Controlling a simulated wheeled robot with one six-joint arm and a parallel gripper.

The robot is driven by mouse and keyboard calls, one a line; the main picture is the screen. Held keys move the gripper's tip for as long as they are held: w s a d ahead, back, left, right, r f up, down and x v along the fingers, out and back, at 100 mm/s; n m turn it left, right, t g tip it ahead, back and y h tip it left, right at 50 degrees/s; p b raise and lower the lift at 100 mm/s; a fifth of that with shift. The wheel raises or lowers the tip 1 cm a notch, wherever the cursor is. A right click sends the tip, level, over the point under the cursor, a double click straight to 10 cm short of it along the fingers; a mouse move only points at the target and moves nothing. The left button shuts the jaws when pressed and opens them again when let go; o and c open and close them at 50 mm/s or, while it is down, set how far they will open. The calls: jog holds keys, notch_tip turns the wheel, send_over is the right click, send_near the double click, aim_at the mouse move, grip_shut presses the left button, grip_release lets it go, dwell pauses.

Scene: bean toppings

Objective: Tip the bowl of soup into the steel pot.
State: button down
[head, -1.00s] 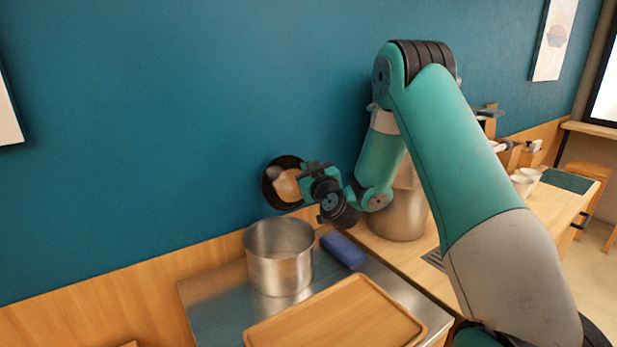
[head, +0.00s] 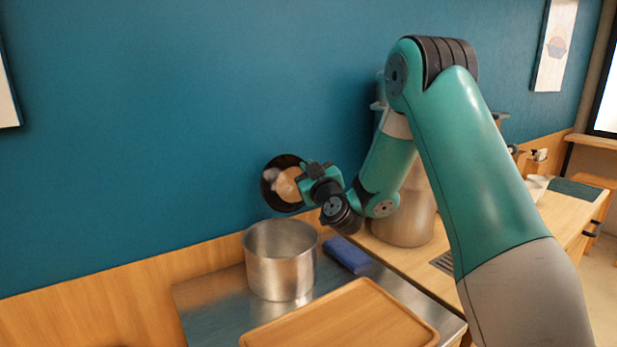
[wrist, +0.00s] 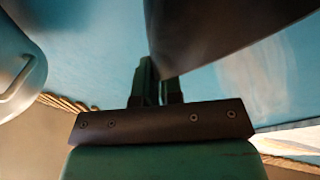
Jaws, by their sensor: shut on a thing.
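The steel pot (head: 281,268) stands upright on the metal counter in the head view. The dark bowl (head: 270,193) is up against the blue wall side, above and behind the pot, with its tan inside facing the head camera, so it is tilted. My gripper (head: 304,180) is shut on the bowl's right rim. In the wrist view the bowl (wrist: 215,30) is a dark shape at the upper right, and my gripper (wrist: 157,85) reaches it. I cannot tell how much soup is in the bowl.
A wooden tray (head: 340,325) lies in front of the pot. A blue sponge (head: 346,254) lies right of the pot. The blue wall (head: 150,130) is close behind the bowl.

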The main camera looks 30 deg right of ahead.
jog(key=shift+s+a+f+n+t+y+b, duration=0.25)
jog(key=shift+s+a+f+n+t+b, duration=0.35)
jog(key=shift+b, duration=2.35)
jog(key=shift+s+a+f+n+t+y+b, duration=0.35)
jog(key=shift+a+n+b, duration=0.45)
jog(key=shift+b, duration=2.15)
jog(key=shift+s+a+f+n+t+y+b, duration=0.1)
jog(key=shift+s+a+f+n+t+b, duration=0.4)
jog(key=shift+b, duration=2.45)
jog(key=n+b, duration=0.1)
jog(key=b, duration=0.3)
jog(key=a+n+t+y+b, duration=0.1)
jog(key=n+b, duration=0.1)
jog(key=b, duration=0.2)
jog(key=s+a+n+t+y+b, duration=0.1)
jog(key=b, duration=0.4)
jog(key=shift+s+a+f, duration=0.1)
jog(key=shift+a, duration=0.15)
jog(key=shift+s+a+n+y+b, duration=0.1)
jog(key=shift+a+n+y+b, duration=0.1)
jog(key=shift+n+y+b, duration=0.35)
jog(key=shift+r, duration=0.2)
